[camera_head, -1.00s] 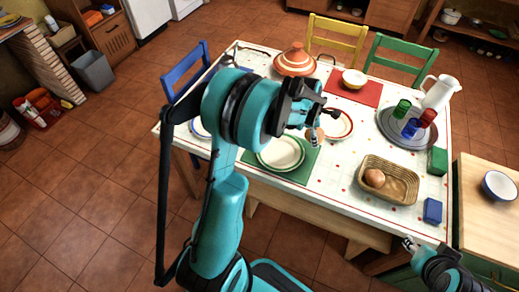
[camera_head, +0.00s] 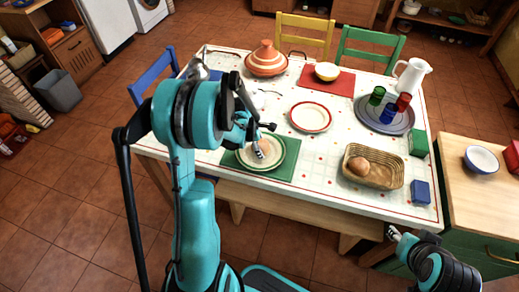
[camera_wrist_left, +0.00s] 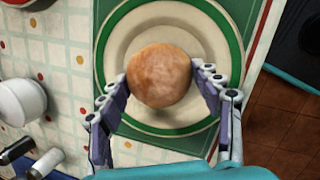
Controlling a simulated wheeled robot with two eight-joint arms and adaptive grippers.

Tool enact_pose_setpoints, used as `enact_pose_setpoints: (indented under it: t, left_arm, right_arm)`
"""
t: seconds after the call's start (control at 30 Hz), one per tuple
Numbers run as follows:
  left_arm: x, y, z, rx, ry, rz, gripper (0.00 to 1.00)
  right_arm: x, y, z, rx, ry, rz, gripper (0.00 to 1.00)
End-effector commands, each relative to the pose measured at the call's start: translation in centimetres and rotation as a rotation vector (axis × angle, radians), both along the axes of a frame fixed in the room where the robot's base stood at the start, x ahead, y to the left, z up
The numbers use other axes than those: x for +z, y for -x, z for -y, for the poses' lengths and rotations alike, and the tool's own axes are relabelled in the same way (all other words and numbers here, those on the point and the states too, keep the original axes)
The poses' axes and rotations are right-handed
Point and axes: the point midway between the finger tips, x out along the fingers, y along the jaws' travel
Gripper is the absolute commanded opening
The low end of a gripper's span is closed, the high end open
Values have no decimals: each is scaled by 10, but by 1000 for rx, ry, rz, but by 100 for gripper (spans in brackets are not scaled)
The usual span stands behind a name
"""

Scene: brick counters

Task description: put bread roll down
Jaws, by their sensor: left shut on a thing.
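The bread roll (camera_wrist_left: 158,75) is round and brown and sits between the fingers of my left gripper (camera_wrist_left: 162,84) in the left wrist view. My left gripper (camera_head: 260,150) is shut on it, over the green-rimmed white plate (camera_head: 275,163) in the head view. The roll is hard to make out there. The plate also shows beneath the roll in the wrist view (camera_wrist_left: 113,48); I cannot tell whether the roll touches it. The plate lies on a green mat (camera_head: 283,174). My right gripper (camera_head: 393,233) is low at the right, off the table's front edge; its opening is unclear.
A wicker basket (camera_head: 392,180) with another roll (camera_head: 359,166) stands right of the plate. A red-rimmed plate (camera_head: 311,117), a tagine (camera_head: 266,62) and a tray (camera_head: 403,122) with cups stand farther back. A bench (camera_head: 290,209) runs along the table's front.

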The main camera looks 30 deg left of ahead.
Motion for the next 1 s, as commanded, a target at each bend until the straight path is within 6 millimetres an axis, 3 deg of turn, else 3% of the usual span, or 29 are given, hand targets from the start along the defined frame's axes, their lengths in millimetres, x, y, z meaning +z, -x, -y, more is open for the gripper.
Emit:
enact_pose_setpoints:
  t: [0.07, 0.43, 0.47, 0.53, 0.87, 1.0]
  left_arm:
    - [-12, 0, 0, 0, 0, 0, 42]
    - [-15, 0, 0, 0, 0, 0, 42]
    - [-15, 0, 0, 0, 0, 0, 70]
    - [-14, 0, 0, 0, 0, 0, 85]
    - [-13, 0, 0, 0, 0, 0, 85]
    - [0, 2, -1, 1, 0, 0, 85]
  right_arm:
    - [-8, 0, 0, 0, 0, 0, 40]
    - [-10, 0, 0, 0, 0, 0, 40]
    - [-9, 0, 0, 0, 0, 0, 40]
    - [-9, 0, 0, 0, 0, 0, 40]
    - [-7, 0, 0, 0, 0, 0, 40]
    - [0, 0, 0, 0, 0, 0, 40]
